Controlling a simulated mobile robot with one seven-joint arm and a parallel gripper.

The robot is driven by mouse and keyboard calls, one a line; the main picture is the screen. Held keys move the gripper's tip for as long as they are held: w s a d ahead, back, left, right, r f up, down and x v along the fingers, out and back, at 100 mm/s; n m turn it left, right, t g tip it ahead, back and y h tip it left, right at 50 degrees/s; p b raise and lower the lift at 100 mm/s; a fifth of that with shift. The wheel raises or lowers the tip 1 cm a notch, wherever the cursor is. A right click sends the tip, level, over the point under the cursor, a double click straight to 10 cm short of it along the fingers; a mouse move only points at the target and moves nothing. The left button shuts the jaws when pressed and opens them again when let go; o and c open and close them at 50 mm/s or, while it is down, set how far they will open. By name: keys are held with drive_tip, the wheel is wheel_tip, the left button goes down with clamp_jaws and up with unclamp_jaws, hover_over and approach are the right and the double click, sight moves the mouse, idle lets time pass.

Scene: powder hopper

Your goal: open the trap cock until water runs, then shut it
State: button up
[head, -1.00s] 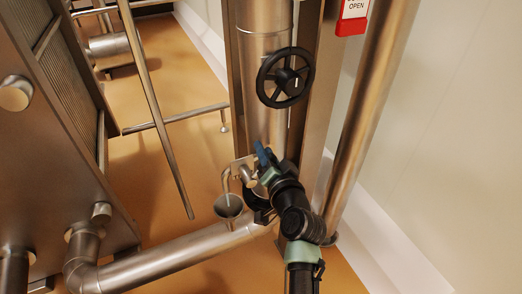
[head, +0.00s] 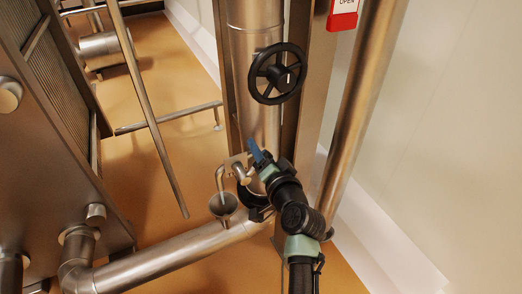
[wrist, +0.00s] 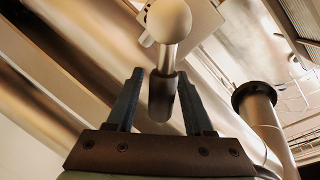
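The trap cock (head: 244,174) sits low on the upright steel pipe, partly hidden by my gripper in the head view. In the wrist view its round steel end (wrist: 168,20) and a short lever with a dark sleeve (wrist: 162,98) point toward me. My gripper (wrist: 160,76) is open, with one blue finger on each side of the sleeve. A gap shows on the left; the right finger is very close to it, and contact is unclear. In the head view, a blue finger (head: 256,150) shows beside the cock. A bent outlet tube (head: 220,181) hangs over a funnel (head: 222,205); no water is visible there.
A black handwheel (head: 277,74) is on the upright pipe above my arm. A thick horizontal pipe (head: 160,262) runs below the funnel. A slanting steel pipe (head: 362,100) stands at the right. Bare floor (head: 145,190) lies to the left.

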drive_tip(key=shift+r, duration=0.1)
drive_tip(key=p+v, duration=0.2)
drive_tip(key=v, duration=1.1)
drive_tip(key=shift+a, duration=0.1)
idle(1.7)
